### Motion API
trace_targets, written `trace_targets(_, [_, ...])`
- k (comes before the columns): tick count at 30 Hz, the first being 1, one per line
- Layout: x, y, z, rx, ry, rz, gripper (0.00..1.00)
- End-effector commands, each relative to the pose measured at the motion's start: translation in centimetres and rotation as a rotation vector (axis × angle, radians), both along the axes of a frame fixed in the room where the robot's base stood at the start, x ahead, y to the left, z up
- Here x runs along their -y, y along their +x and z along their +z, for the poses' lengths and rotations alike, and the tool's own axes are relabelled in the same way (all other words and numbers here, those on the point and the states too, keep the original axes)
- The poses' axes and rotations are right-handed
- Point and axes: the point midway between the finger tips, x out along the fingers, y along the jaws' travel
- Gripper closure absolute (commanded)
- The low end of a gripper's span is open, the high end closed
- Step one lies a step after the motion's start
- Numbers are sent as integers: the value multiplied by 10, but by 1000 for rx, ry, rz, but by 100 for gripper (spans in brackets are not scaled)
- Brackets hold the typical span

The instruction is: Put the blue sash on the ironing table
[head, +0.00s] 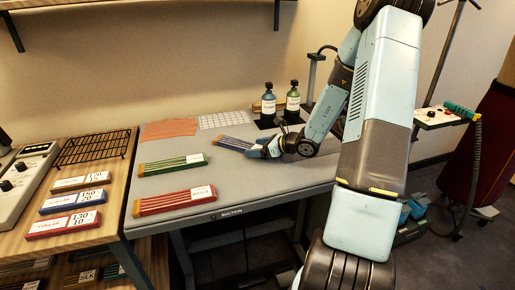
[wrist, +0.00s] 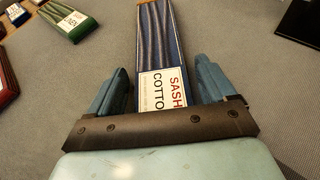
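The blue sash (head: 235,144), a folded pleated strip with a white label, lies flat on the grey top of the ironing table (head: 250,185). It also shows in the wrist view (wrist: 160,40), where its label reads "SASH COTTO…". My gripper (head: 254,149) is low over the table at the sash's labelled right end. In the wrist view my gripper's two blue fingers (wrist: 160,85) stand on either side of that end. A narrow gap shows between each finger and the sash, so the gripper looks open around it.
A green sash (head: 172,164) and a red sash (head: 175,201) lie left of the blue one. Two bottles (head: 268,105) stand on dark pads behind. A wooden table (head: 110,215) at left holds a wire rack (head: 93,147) and several labelled strips. The table's front right is clear.

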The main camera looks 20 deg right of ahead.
Motion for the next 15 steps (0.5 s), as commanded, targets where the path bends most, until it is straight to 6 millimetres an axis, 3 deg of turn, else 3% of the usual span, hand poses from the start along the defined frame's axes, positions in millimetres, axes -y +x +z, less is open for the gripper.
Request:
trace_targets(11, [1,0,2,1,-1,-2,7])
trace_targets(15, [10,-8,6,2,-2,-2,7])
